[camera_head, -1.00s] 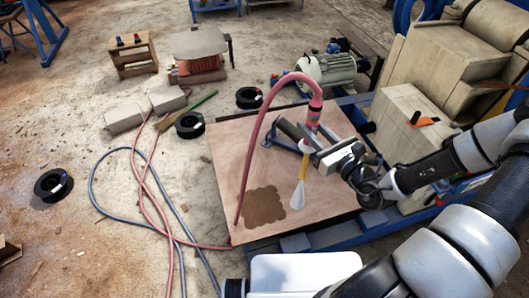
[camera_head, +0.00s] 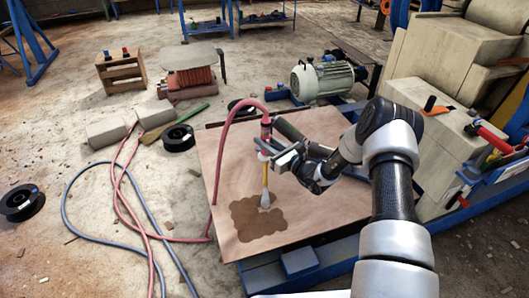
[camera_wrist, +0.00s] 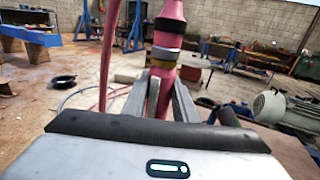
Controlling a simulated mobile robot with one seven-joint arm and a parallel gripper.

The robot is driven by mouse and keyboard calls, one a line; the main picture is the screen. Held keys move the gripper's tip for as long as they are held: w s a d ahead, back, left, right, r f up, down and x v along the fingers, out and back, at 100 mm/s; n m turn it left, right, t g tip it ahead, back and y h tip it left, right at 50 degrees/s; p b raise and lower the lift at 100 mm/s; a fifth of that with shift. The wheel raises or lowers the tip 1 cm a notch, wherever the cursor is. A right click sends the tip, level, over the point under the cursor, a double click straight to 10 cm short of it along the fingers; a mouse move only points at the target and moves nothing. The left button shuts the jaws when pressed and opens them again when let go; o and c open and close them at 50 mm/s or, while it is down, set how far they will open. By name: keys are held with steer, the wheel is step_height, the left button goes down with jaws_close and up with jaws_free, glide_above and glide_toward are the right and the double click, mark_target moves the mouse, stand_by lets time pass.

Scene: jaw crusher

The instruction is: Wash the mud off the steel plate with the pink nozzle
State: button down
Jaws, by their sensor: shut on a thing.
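The pink nozzle (camera_head: 266,130) is in my gripper (camera_head: 270,152), which is shut on it. It points down, with a yellow lower part and a pale, cone-shaped end that looks like spray. The nozzle also shows between my fingers in the wrist view (camera_wrist: 168,45). The steel plate (camera_head: 325,210) looks pinkish-brown and lies flat below. A dark brown mud patch (camera_head: 258,222) with a scalloped edge covers part of its near left area. The pale end meets the patch's upper right part in the head view. The plate's surface under my arm is partly hidden.
A pink hose (camera_head: 222,145) arches from the nozzle down the plate's left side. Blue and pink hoses (camera_head: 72,205) cross the floor at left. A motor (camera_head: 325,80) and the crusher body (camera_head: 425,110) stand behind and right. Black reels (camera_head: 178,138) lie beyond the plate's left.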

steer(key=shift+w+a+f, duration=0.1)
steer(key=shift+a, duration=0.1)
steer(key=shift+s+d, duration=0.25)
steer(key=shift+s, duration=0.5)
steer(key=shift+s+d, duration=0.2)
steer(key=shift+s, duration=0.5)
steer(key=shift+s+d+p, duration=0.95)
steer(key=shift+s+p, duration=0.85)
steer(key=shift+s, duration=1.55)
steer(key=shift+s+a+p, duration=0.85)
steer(key=shift+s+a, duration=0.55)
steer(key=shift+a, duration=3.4)
steer(key=w+a+b, duration=0.2)
steer(key=w+b, duration=0.2)
steer(key=w, duration=0.5)
steer(key=shift+w+a+b, duration=0.35)
steer(key=shift+a, duration=0.05)
